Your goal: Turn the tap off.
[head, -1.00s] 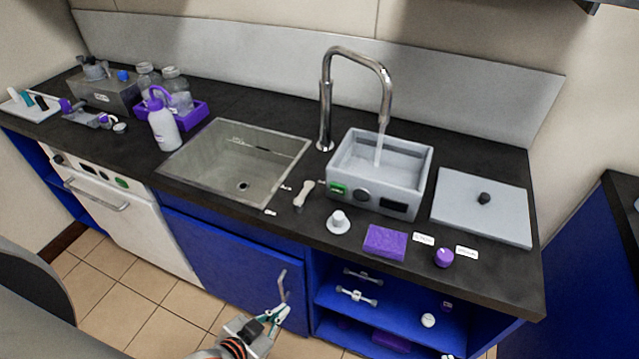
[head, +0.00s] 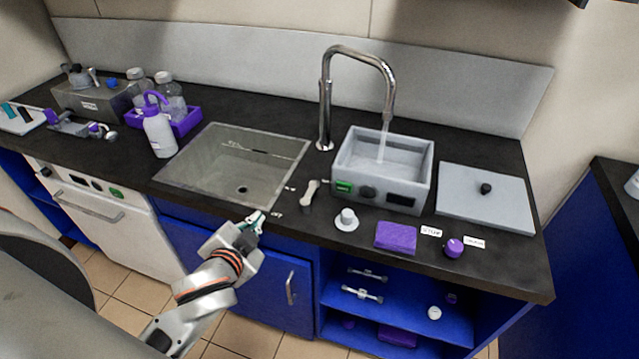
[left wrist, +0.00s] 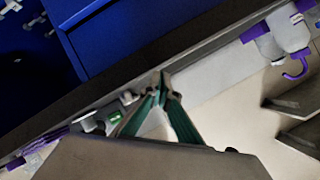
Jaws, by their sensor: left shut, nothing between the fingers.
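The chrome gooseneck tap (head: 326,110) stands at the back of the counter, with its spout turned over a grey water bath (head: 428,170). A stream of water (head: 384,142) runs from the spout into the bath. A pale lever-like piece (head: 309,194) sits on the counter between sink and bath, with small labels near it. My left gripper (head: 252,220) is shut and empty at the sink's front edge, left of that piece and apart from it. Its green fingers (left wrist: 164,84) meet at the tips in the left wrist view. My right gripper is not in view.
The empty sink (head: 215,178) lies left of the tap. A white wash bottle (head: 158,135) and a purple tray (head: 186,124) stand further left. A white knob (head: 346,219), purple sponge (head: 396,237) and grey lid (head: 486,207) lie to the right.

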